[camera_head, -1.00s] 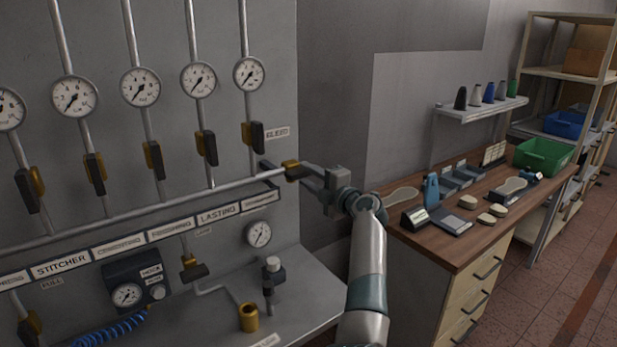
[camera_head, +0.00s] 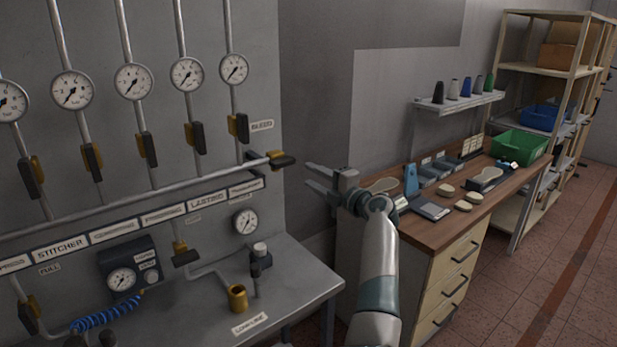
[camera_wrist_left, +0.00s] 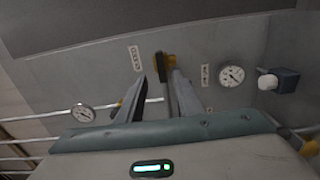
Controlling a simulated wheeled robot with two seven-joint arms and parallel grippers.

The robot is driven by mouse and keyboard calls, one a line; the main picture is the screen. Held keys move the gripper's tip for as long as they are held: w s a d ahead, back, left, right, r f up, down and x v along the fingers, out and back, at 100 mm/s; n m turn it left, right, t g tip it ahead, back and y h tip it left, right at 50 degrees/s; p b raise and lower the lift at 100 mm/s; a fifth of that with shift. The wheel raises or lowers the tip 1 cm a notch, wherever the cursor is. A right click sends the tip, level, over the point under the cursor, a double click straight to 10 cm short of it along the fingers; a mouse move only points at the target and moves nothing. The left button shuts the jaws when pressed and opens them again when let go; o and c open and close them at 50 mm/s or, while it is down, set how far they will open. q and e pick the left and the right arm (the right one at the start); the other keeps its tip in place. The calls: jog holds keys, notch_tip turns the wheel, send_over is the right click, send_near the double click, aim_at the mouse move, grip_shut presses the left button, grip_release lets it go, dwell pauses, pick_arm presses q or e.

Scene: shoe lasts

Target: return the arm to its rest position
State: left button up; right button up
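My left gripper (camera_head: 309,175) is open and empty in the head view, just right of the end of the wall panel's pipe. It is apart from the yellow valve with a black handle (camera_head: 284,160) at that pipe end. In the left wrist view, my gripper's two fingers (camera_wrist_left: 159,76) stand apart, and a black handle with a yellow body (camera_wrist_left: 160,64) shows beyond and between them. My left arm comes up from the bottom of the head view, in front of the workbench. My right gripper is not in view.
The grey wall panel (camera_head: 200,110) carries gauges (camera_head: 234,69) and hanging valve handles. A metal shelf with a brass cup (camera_head: 237,297) juts out below. The wooden workbench (camera_head: 430,232) with tools and a green crate (camera_head: 519,146) stands right. Open floor lies at far right.

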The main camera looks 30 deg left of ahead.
pick_arm(q)
jog(key=shift+s+d+f, duration=0.1)
jog(key=shift+s+d, duration=0.1)
jog(key=shift+d, duration=0.35)
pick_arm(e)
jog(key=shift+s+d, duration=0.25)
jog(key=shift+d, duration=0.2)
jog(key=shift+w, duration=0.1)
